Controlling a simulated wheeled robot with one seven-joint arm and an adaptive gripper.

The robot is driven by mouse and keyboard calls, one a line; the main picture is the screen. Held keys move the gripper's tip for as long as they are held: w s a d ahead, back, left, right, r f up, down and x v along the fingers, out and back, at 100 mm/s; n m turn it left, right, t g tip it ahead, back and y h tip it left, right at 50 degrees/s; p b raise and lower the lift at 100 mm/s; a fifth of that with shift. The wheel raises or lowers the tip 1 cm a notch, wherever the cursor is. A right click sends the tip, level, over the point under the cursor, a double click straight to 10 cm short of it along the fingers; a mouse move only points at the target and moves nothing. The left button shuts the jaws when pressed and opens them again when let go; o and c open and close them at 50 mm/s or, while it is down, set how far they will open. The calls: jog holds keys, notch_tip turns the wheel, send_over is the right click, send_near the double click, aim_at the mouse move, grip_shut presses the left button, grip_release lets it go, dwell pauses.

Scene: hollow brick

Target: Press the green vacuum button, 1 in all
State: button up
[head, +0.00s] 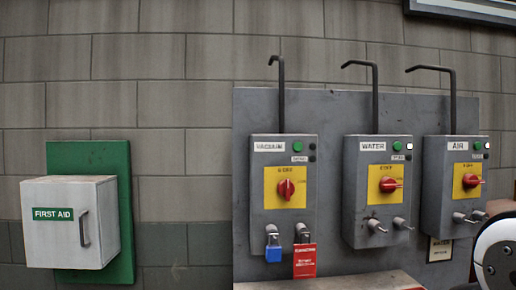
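The vacuum box (262,221) is a grey box on the wall panel, labelled VACUUM. Its green button (298,147) is small and round, at the upper right of the box's front, beside the label. A red rotary knob (286,189) on a yellow plate sits below it. A blue padlock (273,247) and a red tag (305,261) hang at the bottom of the box. My gripper is not in view; only a white and black part of my arm shows at the lower right edge. Nothing covers the green button.
The water box (355,221) and air box (433,214) stand to the right, with similar green buttons and red knobs. Bent pipes rise above the boxes. A white first aid box (70,250) on a green board juts out at left. A surface edge (320,284) shows at the bottom.

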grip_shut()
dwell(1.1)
